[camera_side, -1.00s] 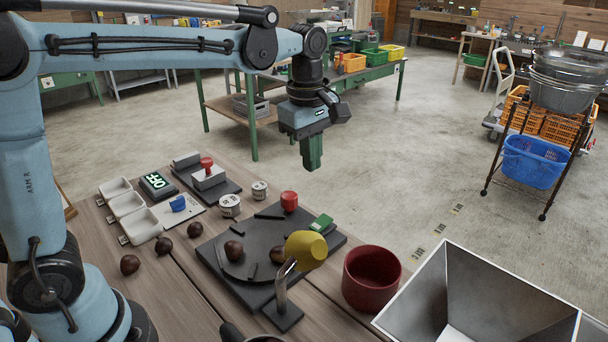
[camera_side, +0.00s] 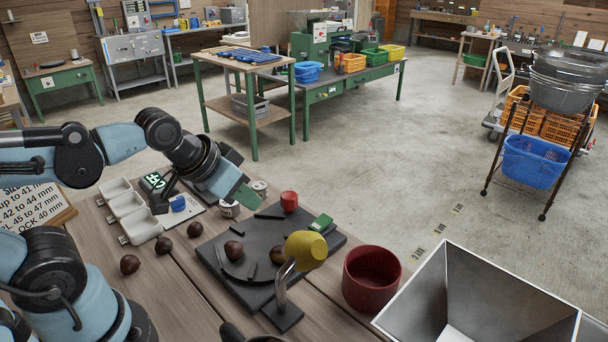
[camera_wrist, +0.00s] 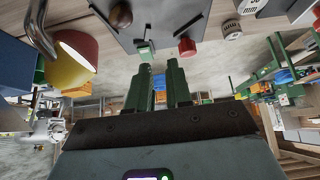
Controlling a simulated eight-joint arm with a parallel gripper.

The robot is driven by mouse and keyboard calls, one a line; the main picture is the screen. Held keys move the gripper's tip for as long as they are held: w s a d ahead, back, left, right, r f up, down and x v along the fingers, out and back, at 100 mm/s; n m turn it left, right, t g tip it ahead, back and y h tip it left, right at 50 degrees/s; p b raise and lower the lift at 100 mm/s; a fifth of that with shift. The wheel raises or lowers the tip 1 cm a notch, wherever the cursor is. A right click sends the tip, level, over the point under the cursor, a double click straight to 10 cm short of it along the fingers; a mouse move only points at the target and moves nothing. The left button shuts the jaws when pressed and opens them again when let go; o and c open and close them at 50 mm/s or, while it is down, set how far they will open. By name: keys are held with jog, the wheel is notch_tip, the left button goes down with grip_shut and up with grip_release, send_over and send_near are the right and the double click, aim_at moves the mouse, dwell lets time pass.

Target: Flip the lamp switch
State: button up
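A yellow lamp head (camera_side: 306,249) on a bent grey stem stands at the front edge of a black board; it also shows in the wrist view (camera_wrist: 72,58). A small blue lever-like piece (camera_side: 178,203) sits on a white plate at the left of the table; I cannot tell for sure that it is the lamp switch. A green block (camera_side: 320,222) lies on the board's right corner. My gripper (camera_side: 243,196) is tilted above the table near the white cans. In the wrist view its green fingers (camera_wrist: 159,66) stand apart with nothing between them.
The black board (camera_side: 225,281) carries a red knob (camera_side: 289,201) and chestnuts. White trays (camera_side: 141,226), loose chestnuts (camera_side: 164,245) and a green-lit display (camera_side: 153,182) stand left. A dark red bowl (camera_side: 371,279) and metal hopper (camera_side: 480,300) are at right. My arm hides the red-knobbed box.

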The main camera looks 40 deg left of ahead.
jog(key=o, duration=0.6)
jog(key=w+r+g, duration=0.1)
jog(key=w, duration=0.1)
jog(key=w+d+r+g, duration=0.1)
jog(key=w, duration=0.1)
jog(key=w+r, duration=0.1)
jog(key=w, duration=0.1)
jog(key=shift+d+r+g, duration=0.15)
jog(key=shift+d+g, duration=0.1)
jog(key=shift+g, duration=0.15)
jog(key=shift+o, duration=0.2)
jog(key=g, duration=0.4)
send_over(319, 224)
jog(key=f, duration=0.2)
notch_tip(319, 224, down, 12)
